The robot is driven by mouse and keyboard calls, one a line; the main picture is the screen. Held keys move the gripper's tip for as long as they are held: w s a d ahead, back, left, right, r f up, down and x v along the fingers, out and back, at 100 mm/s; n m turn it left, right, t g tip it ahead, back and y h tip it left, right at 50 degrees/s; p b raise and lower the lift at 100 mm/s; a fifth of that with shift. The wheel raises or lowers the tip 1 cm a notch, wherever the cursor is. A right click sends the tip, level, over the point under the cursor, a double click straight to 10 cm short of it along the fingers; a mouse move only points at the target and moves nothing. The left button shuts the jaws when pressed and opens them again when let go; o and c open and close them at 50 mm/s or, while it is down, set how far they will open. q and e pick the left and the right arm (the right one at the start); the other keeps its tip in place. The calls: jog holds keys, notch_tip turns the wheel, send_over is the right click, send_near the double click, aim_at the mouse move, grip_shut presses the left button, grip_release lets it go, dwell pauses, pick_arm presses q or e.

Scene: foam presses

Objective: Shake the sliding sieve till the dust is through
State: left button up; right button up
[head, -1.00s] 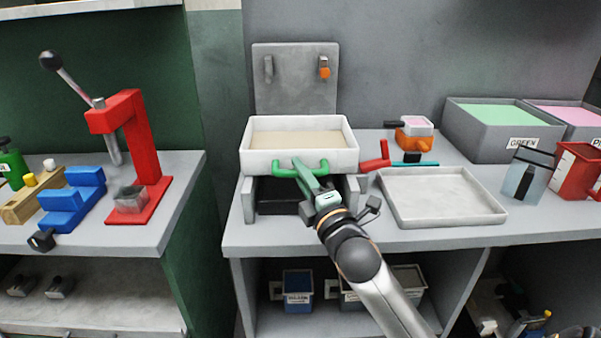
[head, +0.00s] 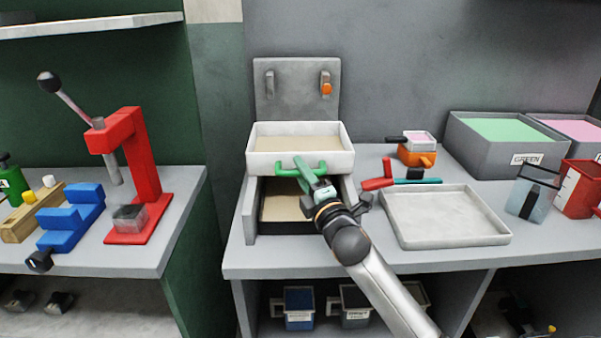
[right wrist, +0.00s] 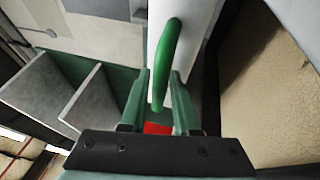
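The sieve (head: 258,162) is a white tray with tan dust (head: 298,143) in it, sitting on a grey stand (head: 249,221). Its green handle (head: 283,171) is at the front. My left gripper is out of view.
An empty grey tray (head: 447,237) lies right of the stand. A red-handled tool (head: 378,182) and an orange block (head: 416,158) are nearby. Bins labelled green (head: 490,150) and pink stand at back right. A red press (head: 148,165) stands on the left bench.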

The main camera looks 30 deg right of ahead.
jog(key=shift+o, duration=1.4)
jog(key=shift+s+a, duration=0.1)
jog(key=v, duration=1.2)
jog(key=shift+s+f, duration=0.1)
jog(key=shift+s, duration=0.1)
